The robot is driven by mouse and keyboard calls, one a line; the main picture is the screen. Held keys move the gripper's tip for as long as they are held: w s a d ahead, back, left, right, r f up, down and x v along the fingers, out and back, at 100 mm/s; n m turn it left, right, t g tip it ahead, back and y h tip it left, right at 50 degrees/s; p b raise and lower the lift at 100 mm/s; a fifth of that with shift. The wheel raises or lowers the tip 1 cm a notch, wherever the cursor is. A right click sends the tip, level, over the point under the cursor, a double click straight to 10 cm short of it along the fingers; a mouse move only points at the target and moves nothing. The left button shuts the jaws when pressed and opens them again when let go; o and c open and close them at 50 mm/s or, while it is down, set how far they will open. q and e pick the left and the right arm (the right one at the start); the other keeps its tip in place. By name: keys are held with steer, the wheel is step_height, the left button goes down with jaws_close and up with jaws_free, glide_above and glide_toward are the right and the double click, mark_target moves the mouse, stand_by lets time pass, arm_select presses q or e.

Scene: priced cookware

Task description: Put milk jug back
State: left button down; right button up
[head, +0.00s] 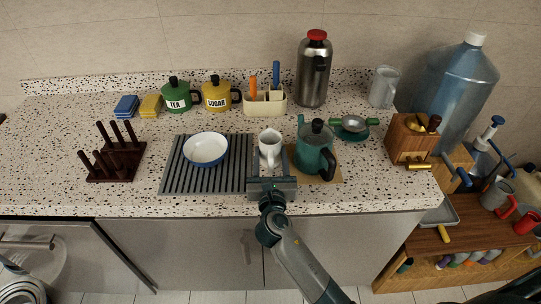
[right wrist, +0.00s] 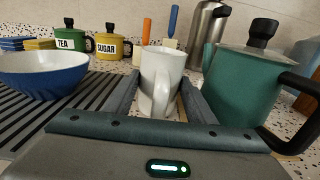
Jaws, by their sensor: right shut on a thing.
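A small white milk jug (head: 269,142) stands near the right edge of the grey ribbed drying mat (head: 179,179), between the white-and-blue bowl and the green pot. My right gripper (head: 270,160) reaches in from the front, shut on the jug, with a finger on each side. In the right wrist view the jug (right wrist: 162,75) is upright between the fingers, its handle facing the wrist. Whether its base touches the surface is hidden. My left gripper is not in either view.
A white bowl with blue outside (head: 205,149) sits left of the jug. A green pot (head: 314,152) stands close on the right. Behind are a cutlery holder (head: 265,103), tea pot (head: 176,97), sugar pot (head: 216,96) and steel flask (head: 313,72). Counter between rack and bowl is partly free.

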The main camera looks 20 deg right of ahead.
steer(key=shift+f, duration=0.1)
steer(key=o, duration=1.5)
steer(key=shift+s, duration=0.1)
steer(key=b+v, duration=0.2)
steer(key=v, duration=1)
steer(key=shift+r, duration=0.2)
steer(key=shift+f, duration=0.1)
